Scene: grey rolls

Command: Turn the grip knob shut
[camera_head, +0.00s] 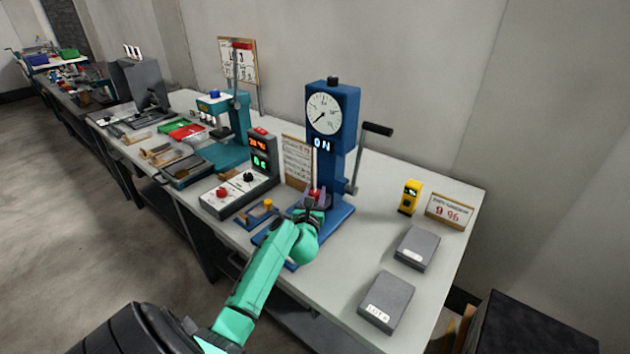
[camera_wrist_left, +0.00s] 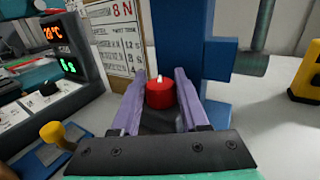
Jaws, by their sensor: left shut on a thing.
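The blue test stand (camera_head: 336,140) stands on the bench with a round dial (camera_head: 324,114) and a lit "ON" display. A red knob (camera_head: 315,192) sits low at the front of the stand. It also shows in the left wrist view (camera_wrist_left: 160,93), with a small white mark on top. My left gripper (camera_head: 311,199) reaches in from below. Its two purple fingers (camera_wrist_left: 165,88) stand on either side of the red knob and are shut on it. The gripper hides much of the area below the knob. My right gripper is not in view.
A crank handle (camera_head: 376,129) juts from the stand's right side. A control box (camera_head: 238,190) with red and green readouts and a yellow-knobbed blue fixture (camera_head: 267,205) stand left. Two grey boxes (camera_head: 416,249) (camera_head: 387,302) and a yellow device (camera_head: 409,197) stand right, with bare bench between.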

